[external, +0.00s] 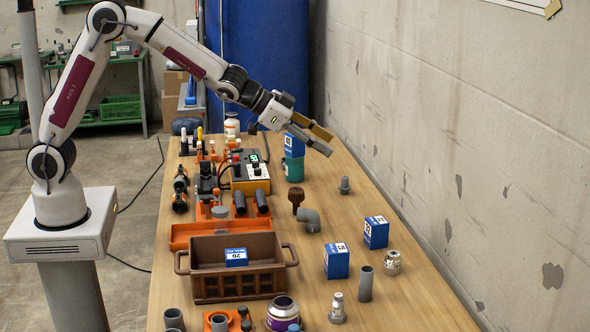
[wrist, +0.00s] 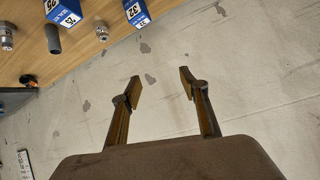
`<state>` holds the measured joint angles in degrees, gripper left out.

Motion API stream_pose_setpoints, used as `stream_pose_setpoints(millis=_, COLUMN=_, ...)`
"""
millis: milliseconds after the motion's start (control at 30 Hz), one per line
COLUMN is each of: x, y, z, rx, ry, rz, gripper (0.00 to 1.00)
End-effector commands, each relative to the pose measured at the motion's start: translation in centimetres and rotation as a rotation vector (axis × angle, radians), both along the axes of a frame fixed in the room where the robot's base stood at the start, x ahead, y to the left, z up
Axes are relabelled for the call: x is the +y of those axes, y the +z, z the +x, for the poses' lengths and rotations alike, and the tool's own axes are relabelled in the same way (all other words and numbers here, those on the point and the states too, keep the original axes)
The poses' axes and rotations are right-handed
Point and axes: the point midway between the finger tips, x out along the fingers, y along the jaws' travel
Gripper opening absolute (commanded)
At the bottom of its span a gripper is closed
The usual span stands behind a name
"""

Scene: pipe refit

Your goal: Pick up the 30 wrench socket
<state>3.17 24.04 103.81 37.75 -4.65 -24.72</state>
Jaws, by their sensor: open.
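My gripper (external: 325,143) is open and empty, held above the far part of the table, near the wall. Its two fingers also show apart in the wrist view (wrist: 160,80), with only bare wall between them. No part that I can read as a 30 wrench socket stands out. A small blue box (external: 236,257) with a white label, its number hard to read, lies in the brown crate (external: 238,285). Two blue labelled boxes (external: 337,262) (external: 376,233) stand at the right; the farther one reads 32 in the wrist view (wrist: 137,12).
A grey elbow (external: 309,220), brown fitting (external: 296,198), grey tube (external: 366,284) and purple-banded jar (external: 283,313) stand on the table. A yellow-and-black device (external: 250,172) sits at the left. The wall closes the right side.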

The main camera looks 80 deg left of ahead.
Motion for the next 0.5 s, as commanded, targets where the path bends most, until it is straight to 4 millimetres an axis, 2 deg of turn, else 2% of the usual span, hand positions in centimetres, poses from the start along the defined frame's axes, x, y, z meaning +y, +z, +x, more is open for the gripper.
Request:
stream_pose_setpoints(millis=200, x=-2.5, y=-3.7, z=3.1, rx=-0.018, ry=-0.073, rz=-0.025, gripper=0.44)
stream_pose_setpoints(millis=500, x=-6.2, y=-9.2, z=6.2, rx=-0.035, ry=-0.181, rz=-0.074, gripper=0.44)
